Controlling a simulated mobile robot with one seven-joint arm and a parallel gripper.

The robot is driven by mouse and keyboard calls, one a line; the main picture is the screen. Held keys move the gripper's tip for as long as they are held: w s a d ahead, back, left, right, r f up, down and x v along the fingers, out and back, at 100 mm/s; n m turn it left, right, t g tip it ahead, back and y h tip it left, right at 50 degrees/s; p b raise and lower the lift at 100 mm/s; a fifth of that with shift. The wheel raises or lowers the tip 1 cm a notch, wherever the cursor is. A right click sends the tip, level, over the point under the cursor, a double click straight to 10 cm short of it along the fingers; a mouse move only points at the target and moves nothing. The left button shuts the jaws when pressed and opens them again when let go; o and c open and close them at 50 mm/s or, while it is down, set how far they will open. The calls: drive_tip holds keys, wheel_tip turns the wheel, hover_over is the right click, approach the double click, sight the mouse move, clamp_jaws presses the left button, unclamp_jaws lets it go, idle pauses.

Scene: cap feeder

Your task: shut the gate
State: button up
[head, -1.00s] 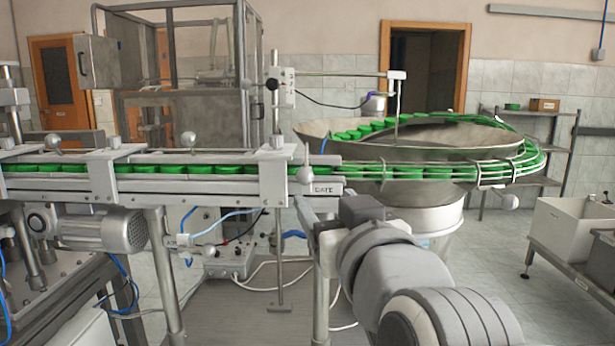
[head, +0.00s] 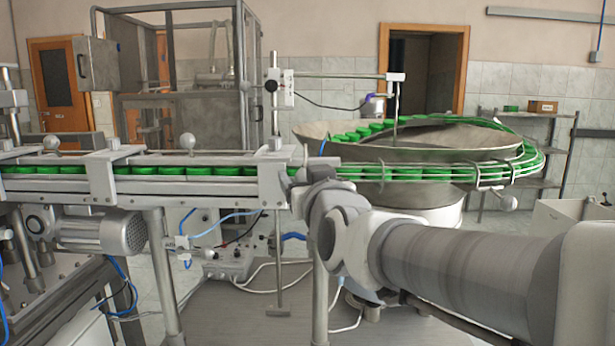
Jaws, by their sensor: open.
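The gate sits at the right end of the conveyor rail (head: 215,187), by the grey end bracket (head: 271,185). Its knob and GATE label are now hidden behind my gripper and wrist; only a thin upright pin (head: 306,154) shows above them. I cannot tell the gate's position. My gripper (head: 303,190) is at the gate, in front of the rail end. Its fingers are mostly hidden by the wrist, and I cannot tell whether they touch the knob. The jaws are open. Green caps (head: 200,171) line the rail on the left.
A metal feeder bowl (head: 440,145) with green caps stands behind my arm, and its curved wire track (head: 525,160) leads caps to the rail. A sensor post (head: 275,95) rises behind the bracket. A motor (head: 110,232) hangs under the conveyor. A white bin (head: 560,222) stands right.

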drive_tip(key=shift+w+a, duration=0.1)
drive_tip(key=shift+w, duration=0.35)
clamp_jaws()
idle(1.2)
